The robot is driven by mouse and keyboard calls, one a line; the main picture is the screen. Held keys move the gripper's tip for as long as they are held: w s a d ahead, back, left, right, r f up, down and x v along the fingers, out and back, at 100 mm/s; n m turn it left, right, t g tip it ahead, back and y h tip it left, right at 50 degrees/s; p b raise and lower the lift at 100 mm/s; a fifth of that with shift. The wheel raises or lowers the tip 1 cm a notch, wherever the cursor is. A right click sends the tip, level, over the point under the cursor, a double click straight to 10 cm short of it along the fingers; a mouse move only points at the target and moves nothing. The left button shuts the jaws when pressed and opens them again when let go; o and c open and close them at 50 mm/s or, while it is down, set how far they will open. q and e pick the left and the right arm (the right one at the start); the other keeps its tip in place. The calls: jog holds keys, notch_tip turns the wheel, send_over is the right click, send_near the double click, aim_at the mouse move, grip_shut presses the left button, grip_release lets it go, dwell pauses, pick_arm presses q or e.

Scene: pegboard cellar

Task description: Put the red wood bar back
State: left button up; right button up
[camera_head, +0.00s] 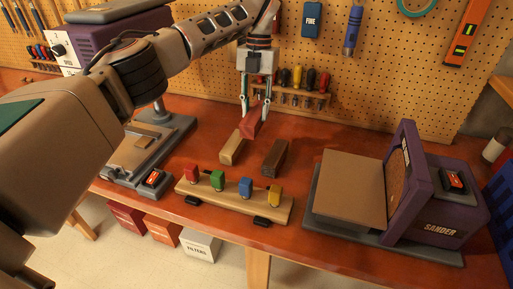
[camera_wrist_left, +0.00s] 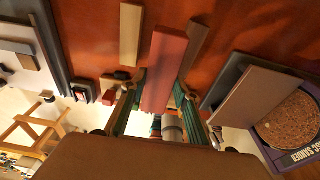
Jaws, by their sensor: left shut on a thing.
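The red wood bar (camera_head: 251,123) is between the fingers of my left gripper (camera_head: 254,108), which is shut on it. It appears tilted in the head view, with its near end between a pale wood bar (camera_head: 231,148) and a dark brown bar (camera_head: 274,157) on the bench. In the left wrist view the red bar (camera_wrist_left: 165,72) looks larger and closer than the pale bar (camera_wrist_left: 131,35) and the dark bar (camera_wrist_left: 195,45). I cannot tell for certain how far it is above the bench. My right gripper is not in view.
A purple sander (camera_head: 435,200) is on the right, a machine base (camera_head: 150,150) on the left. A rack of screwdrivers (camera_head: 300,98) is behind the gripper, by the pegboard (camera_head: 400,70).

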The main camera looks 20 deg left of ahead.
pick_arm(q)
notch_tip(320, 180, down, 10)
jog(key=shift+d+f, duration=0.1)
notch_tip(320, 180, down, 2)
jog(key=shift+f+p, duration=0.2)
jog(key=shift+p, duration=0.15)
jog(key=shift+f, duration=0.3)
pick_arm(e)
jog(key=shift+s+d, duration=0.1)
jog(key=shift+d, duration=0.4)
pick_arm(q)
jog(key=shift+f, duration=0.1)
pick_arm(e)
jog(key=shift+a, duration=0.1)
pick_arm(q)
jog(key=o, duration=1)
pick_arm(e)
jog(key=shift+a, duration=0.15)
